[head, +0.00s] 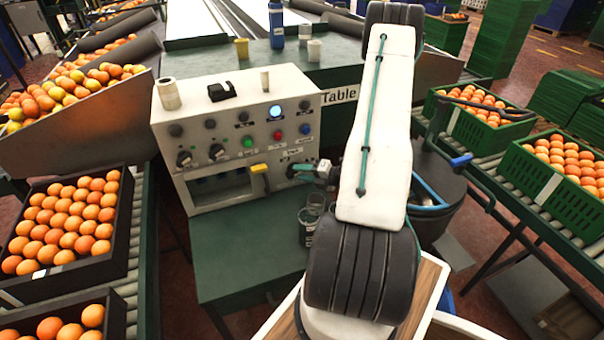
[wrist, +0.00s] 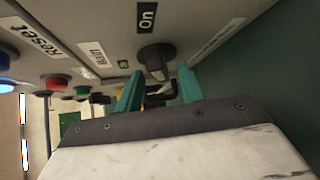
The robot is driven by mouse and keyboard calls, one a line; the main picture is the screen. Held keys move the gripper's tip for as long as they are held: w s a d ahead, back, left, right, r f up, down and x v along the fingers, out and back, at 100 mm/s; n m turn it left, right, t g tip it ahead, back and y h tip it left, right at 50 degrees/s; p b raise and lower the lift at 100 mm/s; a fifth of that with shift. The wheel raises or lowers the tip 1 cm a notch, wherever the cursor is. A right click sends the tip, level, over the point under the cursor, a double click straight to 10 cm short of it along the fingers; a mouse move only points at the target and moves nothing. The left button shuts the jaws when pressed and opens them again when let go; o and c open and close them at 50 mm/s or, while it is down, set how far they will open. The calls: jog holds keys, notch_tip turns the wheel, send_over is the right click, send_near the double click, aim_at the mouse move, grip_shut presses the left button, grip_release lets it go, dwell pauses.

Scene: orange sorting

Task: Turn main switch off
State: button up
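The grey control box (head: 240,104) stands on a green table. In the wrist view, a black rotary switch (wrist: 156,60) on its panel has an "On" label above it; I take it to be the main switch. My gripper (wrist: 159,72) is open, its two teal fingers on either side of the switch's lower part. There is a visible gap between the fingers; I cannot tell whether either touches the knob. In the head view, my gripper (head: 304,168) is at the panel's lower right, and it and my arm hide most of the switch.
The panel also has a lit blue button (head: 275,111), a green button (head: 247,142), a red button (head: 304,129) and a yellow-handled lever (head: 259,168) left of my gripper. A glass jar (head: 308,226) stands on the table below my gripper. Orange crates (head: 122,215) flank the table.

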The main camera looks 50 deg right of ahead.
jog(key=shift+w, duration=0.3)
grip_shut()
